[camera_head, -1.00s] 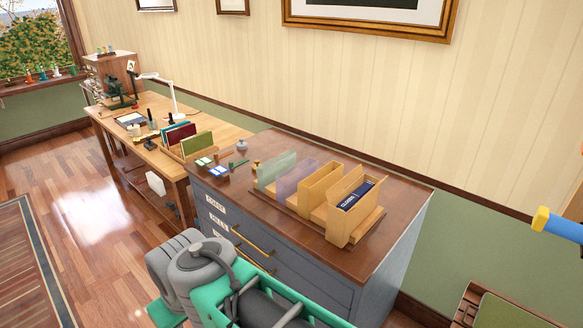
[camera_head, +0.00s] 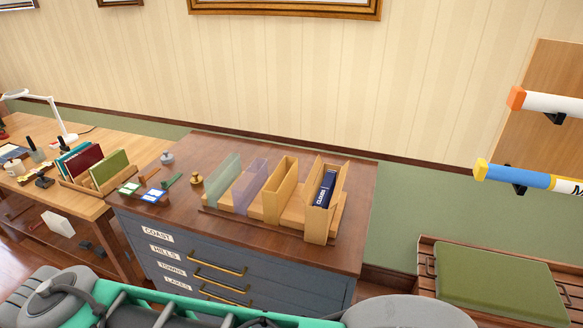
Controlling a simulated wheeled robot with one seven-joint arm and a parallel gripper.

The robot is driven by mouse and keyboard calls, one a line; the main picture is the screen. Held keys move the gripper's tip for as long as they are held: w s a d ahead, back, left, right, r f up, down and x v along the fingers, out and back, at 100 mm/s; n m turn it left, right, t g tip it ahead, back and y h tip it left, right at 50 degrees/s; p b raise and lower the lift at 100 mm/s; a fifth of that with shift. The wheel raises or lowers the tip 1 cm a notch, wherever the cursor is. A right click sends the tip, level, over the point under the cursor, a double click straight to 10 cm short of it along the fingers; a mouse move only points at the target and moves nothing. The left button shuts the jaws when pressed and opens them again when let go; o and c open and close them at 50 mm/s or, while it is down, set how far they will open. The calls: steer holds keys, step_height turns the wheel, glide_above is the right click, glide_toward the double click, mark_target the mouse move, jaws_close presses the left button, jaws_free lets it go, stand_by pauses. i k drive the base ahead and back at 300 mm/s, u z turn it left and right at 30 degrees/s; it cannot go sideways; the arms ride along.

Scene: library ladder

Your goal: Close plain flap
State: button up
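No part is clearly marked as the plain flap. A row of upright holders stands on a wooden base (camera_head: 222,212) on the cabinet top. From left these are a clear green panel (camera_head: 222,182), a clear purple panel (camera_head: 249,186), a plain wooden holder (camera_head: 280,190) and a larger wooden holder (camera_head: 318,222). The larger holder is open at the top, with a dark blue lettered book (camera_head: 325,188) inside and a tall wooden panel at its back. I cannot tell whether any panel is hinged. Only my arm's green and grey links show along the bottom; my gripper is out of view.
The grey cabinet (camera_head: 270,268) has labelled drawers with brass handles. Small items, including a brass weight (camera_head: 197,180), lie left on its top. A wooden desk (camera_head: 100,212) stands left. A green-cushioned bench (camera_head: 500,282) and wall-mounted rolls (camera_head: 530,178) are right.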

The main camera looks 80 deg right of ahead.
mark_target(307, 187)
steer(key=z, duration=0.5)
steer(key=i, duration=0.85)
steer(key=z, duration=0.85)
steer(key=i, duration=0.25)
steer(key=z, duration=0.25)
